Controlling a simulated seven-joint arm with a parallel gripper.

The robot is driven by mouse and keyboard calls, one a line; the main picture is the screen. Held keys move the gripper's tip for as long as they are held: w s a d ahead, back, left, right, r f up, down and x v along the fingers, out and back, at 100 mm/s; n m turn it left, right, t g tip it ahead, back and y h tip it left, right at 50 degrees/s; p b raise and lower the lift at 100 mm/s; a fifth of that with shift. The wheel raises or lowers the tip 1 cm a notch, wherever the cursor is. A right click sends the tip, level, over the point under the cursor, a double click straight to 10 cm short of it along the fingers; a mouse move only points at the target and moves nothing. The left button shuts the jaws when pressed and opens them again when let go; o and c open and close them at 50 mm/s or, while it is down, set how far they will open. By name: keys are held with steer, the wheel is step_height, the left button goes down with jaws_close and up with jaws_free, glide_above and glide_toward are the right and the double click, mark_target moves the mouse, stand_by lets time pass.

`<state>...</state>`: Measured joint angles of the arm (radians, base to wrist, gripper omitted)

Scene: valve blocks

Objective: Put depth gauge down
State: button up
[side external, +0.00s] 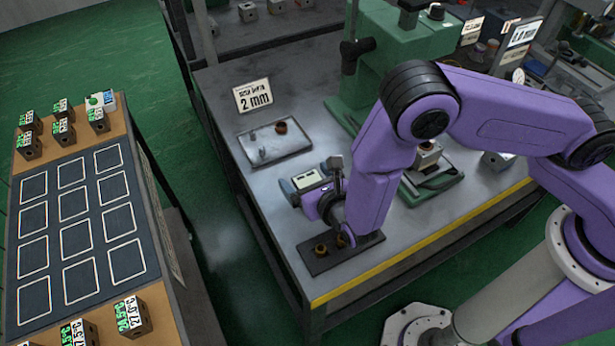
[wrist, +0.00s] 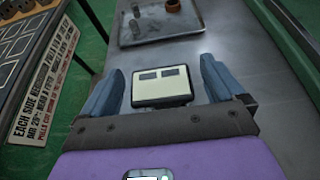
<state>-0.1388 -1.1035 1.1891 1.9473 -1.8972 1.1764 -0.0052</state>
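The depth gauge (side external: 308,179) is a small box with a pale face and dark display windows. In the side view it is at the front left of the grey workbench, at the end of my arm. In the wrist view the gauge (wrist: 160,86) lies between my two blue-grey fingers, with narrow gaps visible on both sides of its face. My gripper (wrist: 160,82) is spread wide around the gauge; its fingers (side external: 313,178) also flank the gauge in the side view. The underside of the gauge is hidden, so I cannot tell whether it touches the bench.
A dark plate (side external: 318,264) with brown rings lies near the bench's front edge. A metal tray (side external: 270,155) with small parts and a "2 mm" sign (side external: 253,95) are behind. A green press (side external: 405,50) stands at the back. A board with outlined squares (side external: 70,215) is left.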

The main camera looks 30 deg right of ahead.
steer(key=v, duration=1.7)
steer(key=shift+s+a, duration=0.2)
steer(key=shift+s, duration=0.05)
steer(key=w+d+r+m+g+h, duration=0.1)
steer(key=d+r+m+g+h, duration=0.25)
steer(key=d+m, duration=0.45)
steer(key=d+r+m+g+h, duration=0.2)
steer(key=d+r+m+g, duration=0.3)
steer(key=d, duration=0.5)
steer(key=s+d+r+m+g+y, duration=0.5)
steer(key=s+d+r+m, duration=0.1)
steer(key=s+d+m, duration=0.2)
steer(key=shift+s+m, duration=0.65)
steer(key=shift+m, duration=0.35)
steer(key=shift+s+r+y, duration=0.2)
steer(key=shift+s+y, duration=0.1)
steer(key=shift+y, duration=0.15)
steer(key=c, duration=0.4)
steer(key=shift+m, duration=0.3)
